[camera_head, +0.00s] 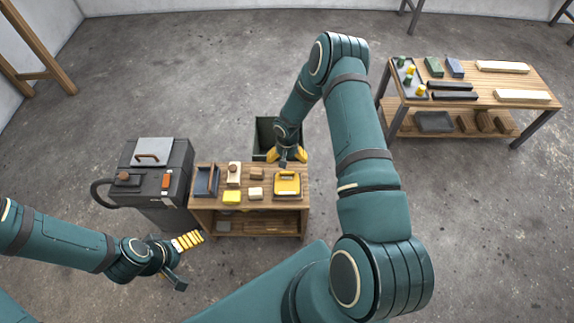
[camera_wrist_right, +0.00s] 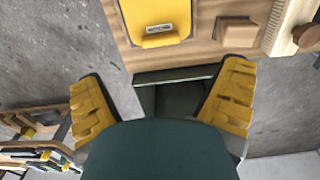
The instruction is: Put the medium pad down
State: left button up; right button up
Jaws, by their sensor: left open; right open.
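Several small pads or blocks lie on the small wooden bench: a yellow one (camera_head: 232,197), a cream one (camera_head: 255,194) and a brown one (camera_head: 257,173). I cannot tell which is the medium pad. The brown one also shows in the right wrist view (camera_wrist_right: 237,32). My right gripper (camera_head: 287,156) is open at the bench's far edge, by a dark green bin (camera_head: 264,131). In the right wrist view nothing shows between its yellow fingers; the bin (camera_wrist_right: 172,76) lies beyond them. My left gripper (camera_head: 184,260) is open and empty, left of the bench's front.
On the bench (camera_head: 214,213) are a yellow tool (camera_head: 287,186), a dark tray (camera_head: 207,181) and a cream block with a brown handle (camera_head: 234,177). A dark machine (camera_head: 170,190) adjoins its left. A loaded workbench (camera_head: 465,100) stands at right. Floor between is clear.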

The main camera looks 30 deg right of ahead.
jog(key=s+a+r+n+y, duration=0.1)
jog(key=s+a+r, duration=0.3)
jog(key=a, duration=0.3)
jog(key=s+a+r+n+t+y, duration=0.1)
jog(key=s+a+r+n, duration=0.1)
jog(key=s+a+r, duration=0.2)
jog(key=s+a+r+n+y, duration=0.1)
jog(key=s+a+r, duration=0.3)
jog(key=s+a, duration=0.5)
jog(key=shift+s+a+r+n+t+y, duration=0.15)
jog(key=shift+a+r+n+t+y, duration=0.2)
jog(key=shift+a, duration=0.7)
